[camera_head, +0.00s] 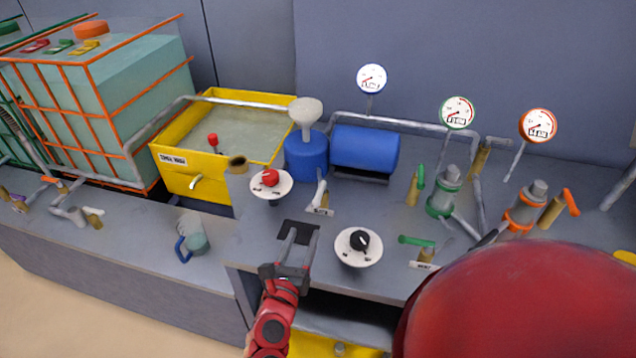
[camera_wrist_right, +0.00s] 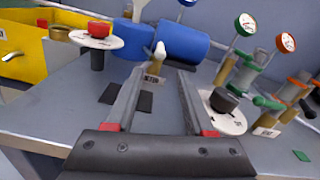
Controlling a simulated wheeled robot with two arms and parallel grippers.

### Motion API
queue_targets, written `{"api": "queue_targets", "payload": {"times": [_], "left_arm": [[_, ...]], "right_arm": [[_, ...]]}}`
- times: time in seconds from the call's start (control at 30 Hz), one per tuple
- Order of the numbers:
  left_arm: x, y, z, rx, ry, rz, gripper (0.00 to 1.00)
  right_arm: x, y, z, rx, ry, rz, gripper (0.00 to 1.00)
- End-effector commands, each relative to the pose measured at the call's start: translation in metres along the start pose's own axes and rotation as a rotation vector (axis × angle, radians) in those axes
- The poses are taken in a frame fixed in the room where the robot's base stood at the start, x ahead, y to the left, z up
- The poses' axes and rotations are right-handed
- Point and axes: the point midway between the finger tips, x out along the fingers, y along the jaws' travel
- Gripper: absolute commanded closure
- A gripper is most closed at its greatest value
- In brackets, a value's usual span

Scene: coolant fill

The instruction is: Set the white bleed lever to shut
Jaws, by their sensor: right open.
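The white bleed lever (camera_head: 321,191) stands up, slightly tilted, on a small fitting with a label plate at its foot, in front of the blue tank. It also shows in the right wrist view (camera_wrist_right: 160,54), above and between my fingertips. My right gripper (camera_head: 302,231) is open and empty. Its fingers (camera_wrist_right: 167,72) point toward the lever from the front edge of the bench, and I see no contact. The label's text is too small to read. My left gripper is not in view.
A red-knob dial (camera_head: 270,183) stands left of the lever and a black-knob dial (camera_head: 359,247) stands right. A blue pump (camera_head: 306,157) and blue tank (camera_head: 365,148) are behind. Green-handled valves are farther right. A jug (camera_head: 194,240) sits on the lower left bench.

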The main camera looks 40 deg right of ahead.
Motion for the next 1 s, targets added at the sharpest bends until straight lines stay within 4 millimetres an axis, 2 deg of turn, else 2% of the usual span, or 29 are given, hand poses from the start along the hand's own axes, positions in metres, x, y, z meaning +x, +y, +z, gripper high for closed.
{"api": "queue_targets", "payload": {"times": [0.27, 0.57, 0.8, 1.0], "left_arm": [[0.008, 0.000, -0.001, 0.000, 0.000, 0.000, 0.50], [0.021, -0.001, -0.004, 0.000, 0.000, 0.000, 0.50], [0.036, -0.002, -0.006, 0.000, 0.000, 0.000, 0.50], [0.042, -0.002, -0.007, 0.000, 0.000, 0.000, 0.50]], "right_arm": [[0.031, -0.002, 0.001, -0.001, 0.002, -0.005, 0.47], [0.083, -0.002, 0.003, -0.004, -0.001, -0.005, 0.47], [0.132, -0.002, 0.005, -0.003, -0.004, -0.005, 0.47], [0.161, 0.000, 0.002, -0.005, -0.003, -0.001, 0.47]]}}
